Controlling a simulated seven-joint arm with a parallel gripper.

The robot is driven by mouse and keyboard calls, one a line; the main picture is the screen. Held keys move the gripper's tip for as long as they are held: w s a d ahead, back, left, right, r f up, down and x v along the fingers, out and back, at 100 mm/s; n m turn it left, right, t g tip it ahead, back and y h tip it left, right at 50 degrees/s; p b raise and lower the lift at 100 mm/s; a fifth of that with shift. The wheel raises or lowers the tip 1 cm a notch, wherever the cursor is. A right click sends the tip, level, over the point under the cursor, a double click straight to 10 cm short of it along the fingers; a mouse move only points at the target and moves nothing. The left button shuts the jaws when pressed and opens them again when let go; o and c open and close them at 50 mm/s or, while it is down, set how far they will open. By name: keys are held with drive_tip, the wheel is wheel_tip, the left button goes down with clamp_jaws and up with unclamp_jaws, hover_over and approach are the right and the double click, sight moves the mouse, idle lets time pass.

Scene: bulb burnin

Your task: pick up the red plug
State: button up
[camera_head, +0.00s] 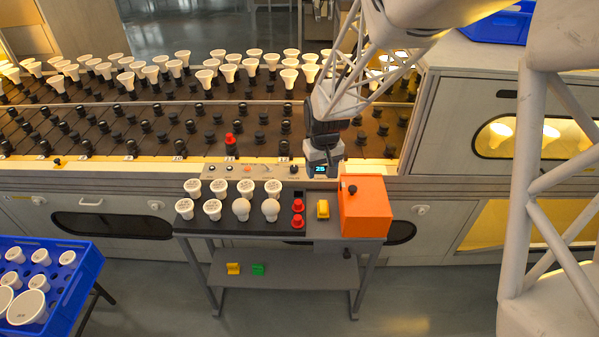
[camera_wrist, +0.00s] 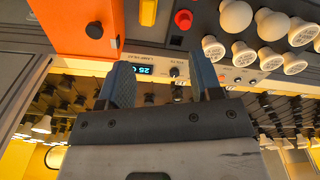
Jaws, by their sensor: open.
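Two red plugs stand in a column on the small work table, a back one (camera_head: 298,205) and a front one (camera_head: 298,221), right of the white bulbs. Another red piece (camera_head: 230,139) stands in the rack behind. In the wrist view one red plug (camera_wrist: 183,19) shows near the top edge, beyond the fingers. My gripper (camera_head: 323,155) is above the control panel's right end, behind and right of the two table plugs, apart from them. Its fingers (camera_wrist: 162,78) are spread, with nothing between them; the panel with a lit display (camera_wrist: 146,70) shows behind the gap.
An orange box (camera_head: 364,208) with a black knob stands right of a yellow block (camera_head: 323,209). White bulbs (camera_head: 212,209) fill the left of the black pad (camera_head: 247,227). The bulb rack (camera_head: 90,120) stretches behind; a blue crate (camera_head: 84,272) is lower left.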

drive_tip(key=n, duration=0.1)
hover_over(298, 202)
drive_tip(key=shift+g, duration=0.3)
drive_tip(key=f, duration=1.3)
drive_tip(key=shift+w, duration=0.2)
drive_tip(key=shift+f, duration=1.25)
drive_tip(key=shift+f, duration=0.1)
drive_tip(key=shift+s+f, duration=0.1)
drive_tip(key=shift+f, duration=2.4)
drive_tip(key=c, duration=1)
drive_tip(key=shift+r, duration=0.15)
